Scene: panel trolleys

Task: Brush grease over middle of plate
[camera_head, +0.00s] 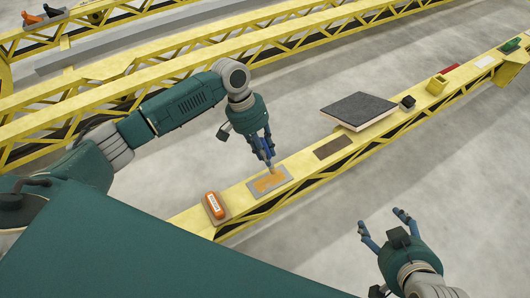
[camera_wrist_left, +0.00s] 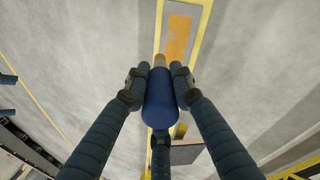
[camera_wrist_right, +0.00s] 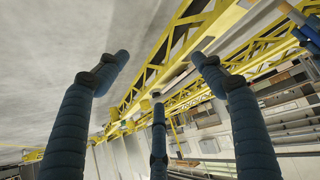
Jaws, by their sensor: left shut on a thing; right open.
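A grey plate (camera_head: 284,173) lies on the yellow beam, with an orange grease patch (camera_head: 268,183) over its middle. My left gripper (camera_head: 264,158) is shut on the brush, just above the plate. In the left wrist view the brush's blue handle (camera_wrist_left: 160,98) sits between the fingers, and its tan tip (camera_wrist_left: 159,60) points at the lower end of the orange patch (camera_wrist_left: 179,35). I cannot tell whether the tip touches the plate. My right gripper (camera_head: 383,221) is open and empty, off to the right of the beam; its fingers (camera_wrist_right: 160,60) are spread in the right wrist view.
An orange container (camera_head: 214,205) stands on a brown pad at the beam's near end. Farther along are a brown plate (camera_head: 333,147), a dark slab (camera_head: 357,108), a black block (camera_head: 407,103) and a yellow box (camera_head: 436,85). Other yellow trusses (camera_head: 150,75) run behind.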

